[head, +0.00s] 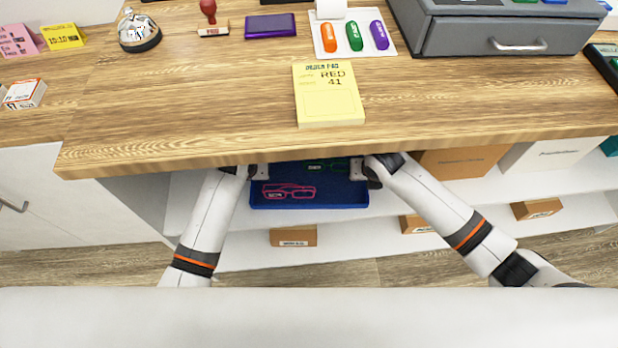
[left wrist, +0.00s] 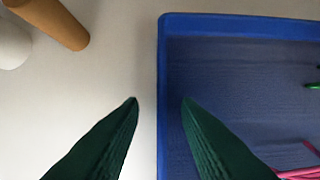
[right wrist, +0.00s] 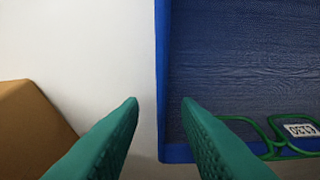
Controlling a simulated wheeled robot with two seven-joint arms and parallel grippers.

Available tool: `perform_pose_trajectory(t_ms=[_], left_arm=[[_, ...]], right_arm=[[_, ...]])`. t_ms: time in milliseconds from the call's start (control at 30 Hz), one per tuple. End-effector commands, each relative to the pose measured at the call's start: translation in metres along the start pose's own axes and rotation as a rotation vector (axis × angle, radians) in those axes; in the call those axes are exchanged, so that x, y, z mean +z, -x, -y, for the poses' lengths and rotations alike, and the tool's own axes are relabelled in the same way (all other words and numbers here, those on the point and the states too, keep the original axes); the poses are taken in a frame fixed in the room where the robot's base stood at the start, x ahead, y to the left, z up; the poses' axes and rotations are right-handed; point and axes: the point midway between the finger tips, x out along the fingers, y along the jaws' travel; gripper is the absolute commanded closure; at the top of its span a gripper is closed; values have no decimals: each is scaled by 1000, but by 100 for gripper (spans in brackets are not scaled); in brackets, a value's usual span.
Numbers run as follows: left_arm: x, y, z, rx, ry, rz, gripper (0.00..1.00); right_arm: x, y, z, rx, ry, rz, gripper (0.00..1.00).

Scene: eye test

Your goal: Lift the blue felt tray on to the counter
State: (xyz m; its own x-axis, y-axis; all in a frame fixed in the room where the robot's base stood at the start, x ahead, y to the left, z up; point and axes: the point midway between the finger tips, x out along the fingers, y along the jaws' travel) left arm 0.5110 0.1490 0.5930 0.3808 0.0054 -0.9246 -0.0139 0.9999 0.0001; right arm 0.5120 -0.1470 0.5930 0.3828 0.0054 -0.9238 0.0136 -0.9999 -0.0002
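The blue felt tray (head: 335,198) lies on a white shelf under the wooden counter (head: 200,105); the counter's front edge hides its far part. Pink glasses (head: 288,191) and green glasses (right wrist: 275,135) lie in it. My left gripper (head: 256,172) is at the tray's left wall. In the left wrist view its open fingers (left wrist: 160,100) stand either side of the wall (left wrist: 163,75), apart from each other. My right gripper (head: 361,169) is at the right wall. In the right wrist view its open fingers (right wrist: 160,100) straddle that wall (right wrist: 162,70) likewise.
The counter holds a yellow order pad (head: 328,108) near its front, a capsule card (head: 372,48), a purple case (head: 270,25), a bell (head: 138,32) and a grey drawer box (head: 500,35). Cardboard boxes (head: 460,161) stand on the shelf to the right. Bare counter lies left of the pad.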

Motion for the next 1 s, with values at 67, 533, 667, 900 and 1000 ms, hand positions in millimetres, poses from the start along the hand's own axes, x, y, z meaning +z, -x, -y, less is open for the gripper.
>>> perform_pose_trajectory(t_ms=[67, 533, 667, 900, 1000], left_arm=[[0, -3, 0, -1, 0, 1, 70], [0, -4, 0, 0, 0, 1, 99], [0, -4, 0, 0, 0, 1, 100], [1, -3, 0, 0, 0, 2, 100], [2, 0, 0, 0, 0, 2, 100]], right_arm=[[0, -3, 0, 0, 0, 0, 70], [1, -4, 0, 0, 0, 0, 99], [1, -4, 0, 0, 0, 0, 100], [0, -3, 0, 0, 0, 0, 100], [-1, 0, 0, 0, 0, -1, 100]])
